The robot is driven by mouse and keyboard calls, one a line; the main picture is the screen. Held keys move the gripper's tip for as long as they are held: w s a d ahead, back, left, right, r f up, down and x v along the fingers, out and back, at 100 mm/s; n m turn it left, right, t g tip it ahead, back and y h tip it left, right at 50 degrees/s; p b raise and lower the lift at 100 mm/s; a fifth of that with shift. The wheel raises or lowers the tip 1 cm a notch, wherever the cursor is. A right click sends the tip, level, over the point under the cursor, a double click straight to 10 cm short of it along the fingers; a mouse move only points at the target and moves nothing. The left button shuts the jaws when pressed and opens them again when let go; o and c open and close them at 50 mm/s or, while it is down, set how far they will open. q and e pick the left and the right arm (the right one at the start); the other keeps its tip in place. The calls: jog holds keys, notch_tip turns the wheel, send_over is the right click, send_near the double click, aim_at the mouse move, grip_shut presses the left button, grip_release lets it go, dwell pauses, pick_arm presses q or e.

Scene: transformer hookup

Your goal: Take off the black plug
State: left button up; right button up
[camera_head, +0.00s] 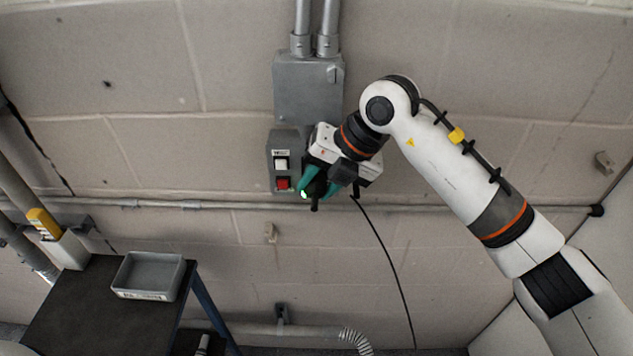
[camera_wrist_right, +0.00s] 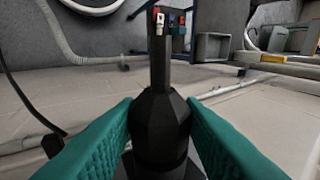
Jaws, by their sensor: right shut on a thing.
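The black plug (camera_head: 315,205) is at the wall, just right of the grey switch box, mostly hidden by my right gripper (camera_head: 316,188). In the right wrist view the plug (camera_wrist_right: 160,118) stands between the green finger pads, with a narrow black stem pointing away from the wall. My right gripper (camera_wrist_right: 160,130) is shut on the plug's thick body. A dark base shows at the plug's wall end; whether the plug is still seated there I cannot tell. My left gripper is not in view.
The grey switch box (camera_head: 285,147) has a white and a red button. A conduit box (camera_head: 308,88) is above it. A thin black cable (camera_head: 390,255) hangs below my right gripper. A dark table (camera_head: 85,300) with a grey tray (camera_head: 127,294) stands at lower left.

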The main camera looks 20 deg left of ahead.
aim_at(316, 201)
jog(key=shift+s+f, duration=0.1)
jog(key=shift+s, duration=0.1)
jog(key=shift+s+d, duration=0.2)
jog(key=shift+s, duration=0.4)
jog(key=shift+s, duration=0.15)
jog(key=shift+s+d+b, duration=0.15)
jog(key=shift+s+b, duration=0.15)
jog(key=shift+s, duration=0.05)
jog(key=shift+s+d, duration=0.1)
jog(key=shift+s, duration=0.25)
jog(key=shift+s+d+b, duration=0.2)
jog(key=shift+s+d, duration=0.05)
jog(key=shift+s, duration=0.55)
jog(key=shift+s+d+b, duration=0.2)
jog(key=shift+s+b, duration=0.05)
jog(key=shift+s, duration=0.5)
jog(key=shift+s+d+b, duration=0.2)
jog(key=shift+s+d, duration=0.05)
jog(key=shift+s, duration=0.55)
